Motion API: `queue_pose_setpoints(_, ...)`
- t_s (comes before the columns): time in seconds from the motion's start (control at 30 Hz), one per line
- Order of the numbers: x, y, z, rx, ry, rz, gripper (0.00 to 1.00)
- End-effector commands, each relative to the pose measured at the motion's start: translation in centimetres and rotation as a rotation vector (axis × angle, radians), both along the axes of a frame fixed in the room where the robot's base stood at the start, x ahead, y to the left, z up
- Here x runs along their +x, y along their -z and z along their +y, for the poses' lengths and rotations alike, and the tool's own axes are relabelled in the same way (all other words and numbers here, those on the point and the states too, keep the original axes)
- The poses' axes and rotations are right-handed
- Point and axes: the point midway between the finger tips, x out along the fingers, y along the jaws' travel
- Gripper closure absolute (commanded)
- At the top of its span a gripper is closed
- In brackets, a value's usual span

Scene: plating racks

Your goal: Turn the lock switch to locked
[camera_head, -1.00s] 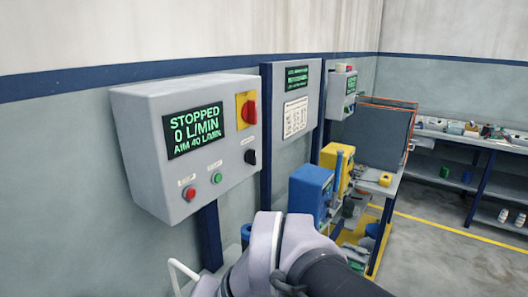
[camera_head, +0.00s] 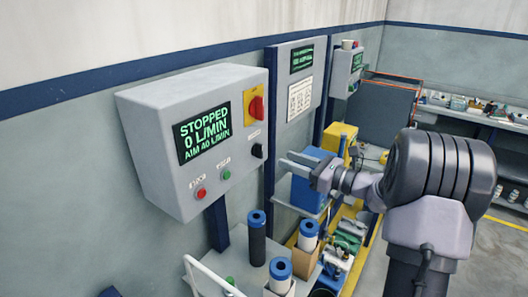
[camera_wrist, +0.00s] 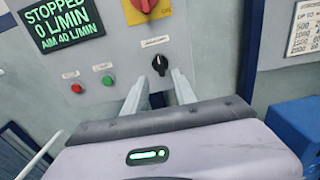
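The lock switch is a small black rotary knob (camera_head: 256,150) on the right side of the grey control box's (camera_head: 148,128) front face. In the wrist view the black knob (camera_wrist: 160,64) has a pale pointer mark near its top and a label above it, too small to read. My gripper (camera_head: 284,161) is to the right of the knob in the head view, with a gap between them. In the wrist view my gripper (camera_wrist: 160,77) is open and empty, its two pale fingers pointing at the knob, which shows just beyond and between the fingertips.
A red rotary handle on a yellow plate (camera_head: 253,105) sits above the knob. A red button (camera_head: 201,193) and a green button (camera_head: 226,174) are lower left. The screen (camera_head: 202,132) reads STOPPED, 0 L/MIN, AIM 40 L/MIN. Blue-capped cylinders (camera_head: 256,240) stand below.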

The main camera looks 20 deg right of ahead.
Motion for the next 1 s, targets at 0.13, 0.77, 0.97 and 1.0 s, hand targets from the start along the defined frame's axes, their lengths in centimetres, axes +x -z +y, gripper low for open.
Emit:
queue_pose_setpoints(0.13,3.0,0.1,2.1,0.001,-0.004,0.001,0.67)
queue_pose_setpoints(0.77,7.9,0.0,5.3,0.000,-0.001,0.001,0.67)
queue_pose_setpoints(0.97,7.8,0.0,5.3,-0.001,-0.001,0.002,0.95)
queue_pose_setpoints(1.0,7.8,0.0,5.3,-0.001,-0.001,0.002,1.00)
